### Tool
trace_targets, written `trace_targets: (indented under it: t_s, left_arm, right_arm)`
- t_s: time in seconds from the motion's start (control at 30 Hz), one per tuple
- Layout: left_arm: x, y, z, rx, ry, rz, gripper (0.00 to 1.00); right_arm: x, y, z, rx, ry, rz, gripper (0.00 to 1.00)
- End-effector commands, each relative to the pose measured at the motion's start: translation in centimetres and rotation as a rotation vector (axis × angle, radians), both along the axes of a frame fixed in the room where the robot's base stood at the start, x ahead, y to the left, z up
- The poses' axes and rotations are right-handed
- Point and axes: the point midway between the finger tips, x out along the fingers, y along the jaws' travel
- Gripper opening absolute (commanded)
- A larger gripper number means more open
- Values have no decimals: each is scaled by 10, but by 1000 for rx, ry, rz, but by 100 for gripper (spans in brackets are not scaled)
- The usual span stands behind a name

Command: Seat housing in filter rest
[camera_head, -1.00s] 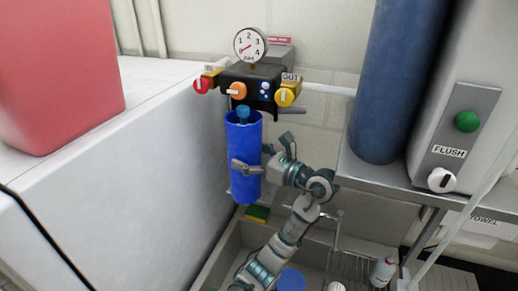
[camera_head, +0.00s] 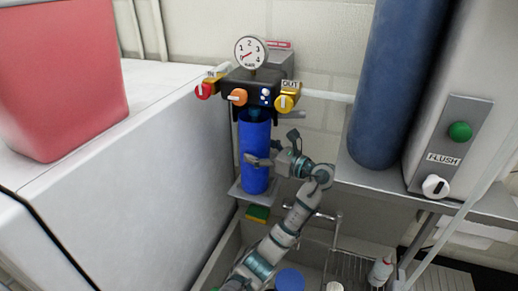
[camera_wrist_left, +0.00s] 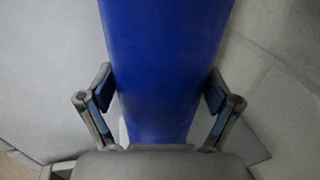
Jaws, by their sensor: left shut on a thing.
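The blue cylindrical housing (camera_head: 255,140) stands upright below the black filter head (camera_head: 250,86), its top close under it; I cannot tell if they touch. A grey plate, which looks like the filter rest (camera_head: 236,190), is under the housing's lower end. I cannot tell whether the housing touches it. My left gripper (camera_head: 262,160) is shut around the housing's lower half. In the left wrist view the blue housing (camera_wrist_left: 165,50) fills the space between the fingers of my left gripper (camera_wrist_left: 160,95). My right gripper is not in view.
The filter head carries a pressure gauge (camera_head: 251,50) and orange and yellow knobs. A sink (camera_head: 225,255) with a yellow-green sponge (camera_head: 257,214) lies below. A white cabinet (camera_head: 150,160) stands left. A grey shelf (camera_head: 365,178) with a dark blue cylinder (camera_head: 400,80) is right.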

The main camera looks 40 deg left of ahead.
Motion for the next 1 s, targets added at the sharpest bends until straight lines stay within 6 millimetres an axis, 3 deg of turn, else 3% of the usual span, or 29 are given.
trace_targets:
  t_s: [0.2, 0.23, 0.27, 0.67, 1.0]
  left_arm:
    - [0, 0, 1, 3, -2, -1, 34]
    - [0, 0, -1, 1, 0, -1, 92]
    - [0, 0, 0, 1, -1, -1, 99]
    - [1, -3, 0, 0, 0, -2, 100]
    - [5, -59, -1, 0, -3, -4, 100]
  right_arm:
    - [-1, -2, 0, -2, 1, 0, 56]
    - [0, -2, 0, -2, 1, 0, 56]
    - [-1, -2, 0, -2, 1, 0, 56]
    - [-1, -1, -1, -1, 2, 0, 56]
    - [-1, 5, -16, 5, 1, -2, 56]
